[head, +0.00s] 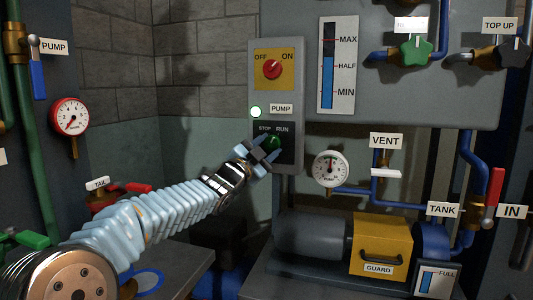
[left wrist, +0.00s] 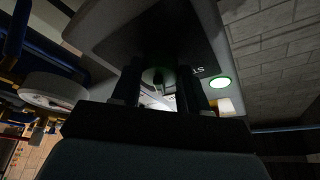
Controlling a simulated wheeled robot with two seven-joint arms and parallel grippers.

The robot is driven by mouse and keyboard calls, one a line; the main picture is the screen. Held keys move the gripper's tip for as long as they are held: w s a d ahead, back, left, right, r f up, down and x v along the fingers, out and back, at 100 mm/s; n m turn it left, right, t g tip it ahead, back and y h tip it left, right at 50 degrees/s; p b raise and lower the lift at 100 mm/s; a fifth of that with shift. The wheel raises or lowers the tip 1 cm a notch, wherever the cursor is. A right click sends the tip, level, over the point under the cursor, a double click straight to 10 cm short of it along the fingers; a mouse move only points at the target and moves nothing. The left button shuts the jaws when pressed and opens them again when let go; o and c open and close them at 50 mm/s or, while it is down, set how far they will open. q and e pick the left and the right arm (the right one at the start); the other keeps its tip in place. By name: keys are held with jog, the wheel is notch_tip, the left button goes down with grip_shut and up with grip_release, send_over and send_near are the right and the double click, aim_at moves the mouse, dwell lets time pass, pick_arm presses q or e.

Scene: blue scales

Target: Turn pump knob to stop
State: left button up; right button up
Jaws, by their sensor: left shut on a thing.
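The pump knob (head: 273,142) is a dark green knob on the lower black plate of the grey pump panel (head: 287,160), below the STOP and RUN labels. My left gripper (head: 266,150) is at this knob and shut on it. Its fingers cover part of the knob, so I cannot clearly tell where its pointer sits. In the left wrist view the knob (left wrist: 157,75) shows dimly between the two dark fingers. My right gripper is not in view.
A red OFF/ON knob (head: 272,69) sits above on the same panel. A round gauge (head: 330,168) and a white VENT handle (head: 386,173) are to the right. The yellow pump guard (head: 381,246) is below right. A grey block wall (head: 200,60) stands behind, left of the panel.

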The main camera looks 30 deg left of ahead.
pick_arm(q)
jog(key=n+y+b, duration=0.1)
jog(key=n+b, duration=0.1)
jog(key=n+y+b, duration=0.1)
jog(key=n+b, duration=0.1)
jog(key=b, duration=0.1)
jog(key=f+n+t+y+b, duration=0.1)
jog(key=n+b, duration=0.1)
jog(key=b, duration=0.1)
jog(key=shift+w+d+n, duration=0.1)
jog(key=shift+d+n, duration=0.2)
jog(key=shift+d, duration=0.05)
jog(key=shift+r+n+y+b, duration=0.1)
jog(key=shift+n+y+b, duration=0.25)
jog(key=shift+n+y, duration=0.25)
jog(key=shift+r+n, duration=0.1)
jog(key=shift+n, duration=0.6)
jog(key=shift+d+r+n+y+p, duration=0.15)
jog(key=shift+n+y+p, duration=0.35)
jog(key=shift+n+y, duration=0.5)
jog(key=shift+n+g+y+p, duration=0.4)
jog(key=shift+n+y+p, duration=0.5)
jog(key=shift+n, duration=1.4)
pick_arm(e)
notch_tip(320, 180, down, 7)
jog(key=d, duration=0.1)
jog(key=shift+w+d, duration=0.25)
pick_arm(q)
jog(key=shift+n, duration=0.3)
